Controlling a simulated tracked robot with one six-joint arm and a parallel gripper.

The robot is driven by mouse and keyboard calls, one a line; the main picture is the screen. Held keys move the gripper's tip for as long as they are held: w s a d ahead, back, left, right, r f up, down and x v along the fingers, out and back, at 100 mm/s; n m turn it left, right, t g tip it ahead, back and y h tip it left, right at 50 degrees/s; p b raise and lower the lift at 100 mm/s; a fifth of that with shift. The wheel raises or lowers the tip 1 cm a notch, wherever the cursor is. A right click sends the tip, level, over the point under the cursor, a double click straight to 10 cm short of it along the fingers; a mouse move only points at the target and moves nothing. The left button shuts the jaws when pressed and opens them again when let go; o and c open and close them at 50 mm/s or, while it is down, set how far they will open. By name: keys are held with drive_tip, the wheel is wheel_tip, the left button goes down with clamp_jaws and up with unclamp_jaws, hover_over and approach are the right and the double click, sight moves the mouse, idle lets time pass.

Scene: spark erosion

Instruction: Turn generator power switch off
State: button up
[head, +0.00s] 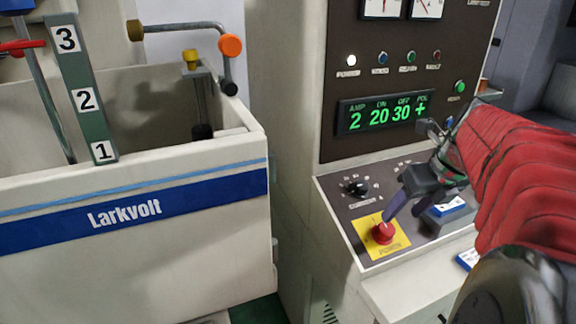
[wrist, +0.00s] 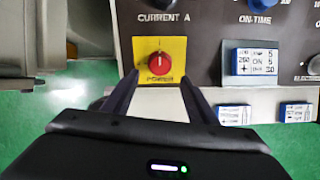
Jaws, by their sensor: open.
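The generator power switch is a red rotary knob (head: 383,233) on a yellow plate marked POWER, low on the generator's sloping panel. In the wrist view the knob (wrist: 159,63) lies just beyond the fingertips, roughly centred between them, with a pale pointer line standing about vertical. My gripper (head: 404,214) is open and empty, above and near the knob in the head view. In the wrist view both dark fingers (wrist: 158,80) point toward the plate's lower edge. Whether a finger touches the knob I cannot tell. The white power lamp (head: 351,60) looks lit.
A black knob (head: 357,188) sits just above the switch. A blue-and-white label block (wrist: 250,60) stands on the panel to its right. A green-lit display (head: 381,114) is above. A white Larkvolt tank (head: 180,240) stands left.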

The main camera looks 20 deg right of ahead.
sight(388, 228)
drive_tip(key=x, duration=0.9)
drive_tip(key=shift+c, duration=0.3)
drive_tip(key=c, duration=1)
